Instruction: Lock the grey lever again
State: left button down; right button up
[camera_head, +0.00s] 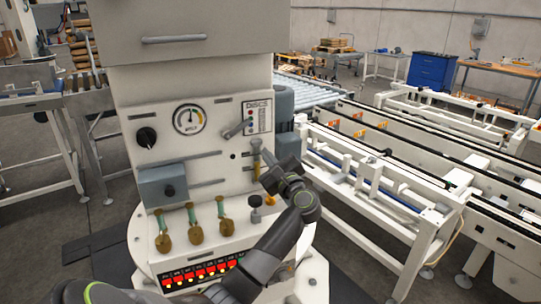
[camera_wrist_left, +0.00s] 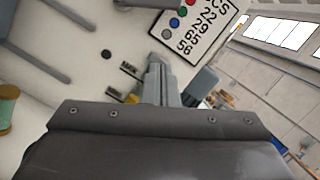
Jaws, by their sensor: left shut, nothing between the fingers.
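The grey lever (camera_head: 238,129) is on the upper right of the white machine panel, beside a label plate (camera_head: 257,116). It slants, with one end lower left and the other upper right. My left gripper (camera_head: 266,155) is below and right of the lever, close to the panel, and appears apart from it. Its fingers (camera_wrist_left: 158,82) are shut and empty in the left wrist view, pointing at the panel just below the label plate (camera_wrist_left: 197,25). My right gripper is not in view.
The panel also carries a gauge (camera_head: 188,119), a black knob (camera_head: 146,137), a grey-blue box (camera_head: 163,186) and several brass-coloured valves (camera_head: 196,232). A black knob on a stem (camera_head: 255,201) stands below my gripper. White conveyor frames (camera_head: 375,185) lie to the right.

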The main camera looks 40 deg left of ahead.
aim_at(251, 135)
pick_arm(q)
jog(key=p+x, duration=0.1)
jog(key=x, duration=0.2)
jog(key=p+x, duration=0.1)
jog(key=x, duration=0.2)
jog(key=shift+r, duration=0.25)
jog(key=shift+s+a+r+p, duration=0.1)
jog(key=shift+s+r+p, duration=0.45)
jog(key=shift+r+p, duration=0.3)
jog(key=shift+s+a+r+p, duration=0.2)
jog(key=shift+s+r+p, duration=0.25)
jog(key=shift+r+p, duration=0.15)
jog(key=shift+n+b, duration=0.3)
jog(key=shift+b, duration=0.25)
jog(key=shift+r, duration=0.1)
